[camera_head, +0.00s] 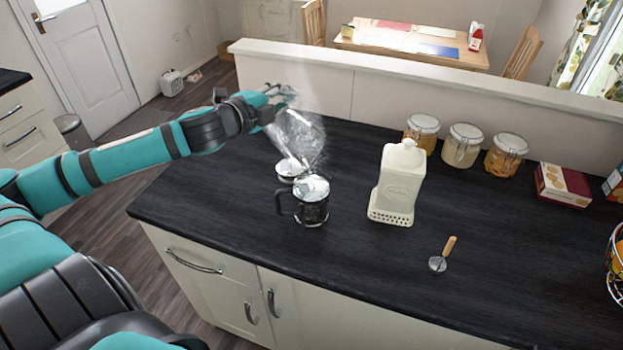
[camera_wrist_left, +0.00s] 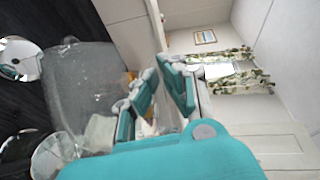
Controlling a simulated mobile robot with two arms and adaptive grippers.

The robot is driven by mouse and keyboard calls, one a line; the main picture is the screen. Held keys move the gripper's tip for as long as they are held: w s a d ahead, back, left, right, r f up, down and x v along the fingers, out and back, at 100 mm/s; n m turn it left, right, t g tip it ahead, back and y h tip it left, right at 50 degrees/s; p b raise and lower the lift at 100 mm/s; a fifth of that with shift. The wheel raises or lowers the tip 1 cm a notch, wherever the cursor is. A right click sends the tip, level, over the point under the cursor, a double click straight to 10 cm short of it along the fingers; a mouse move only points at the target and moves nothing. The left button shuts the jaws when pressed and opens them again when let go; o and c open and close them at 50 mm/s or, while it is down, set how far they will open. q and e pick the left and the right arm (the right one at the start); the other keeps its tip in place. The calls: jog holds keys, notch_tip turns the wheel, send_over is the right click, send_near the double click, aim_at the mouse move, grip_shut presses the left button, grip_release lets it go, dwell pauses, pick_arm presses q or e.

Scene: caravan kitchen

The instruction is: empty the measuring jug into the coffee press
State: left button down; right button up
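The clear measuring jug (camera_head: 300,138) is held tilted in the air, its lower end over the coffee press. My left gripper (camera_head: 276,103) is at the jug's upper left side and appears shut on it. In the left wrist view the see-through jug (camera_wrist_left: 82,85) is beside the gripper's teal fingers (camera_wrist_left: 160,98); the exact grip is partly hidden. The coffee press (camera_head: 312,207), glass with a dark frame and handle, stands upright on the counter, its top looking bright and clear. I cannot tell how much liquid either holds. My right gripper is not in view.
A round shiny lid-like piece (camera_head: 289,169) lies behind the press. Several jars (camera_head: 463,146) and a red box (camera_head: 562,187) line the back. The counter's front middle is clear.

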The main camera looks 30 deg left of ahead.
pick_arm(q)
jog(key=shift+s+d+r+m+t, duration=0.3)
jog(key=shift+d+r+m, duration=0.15)
jog(key=shift+d, duration=0.2)
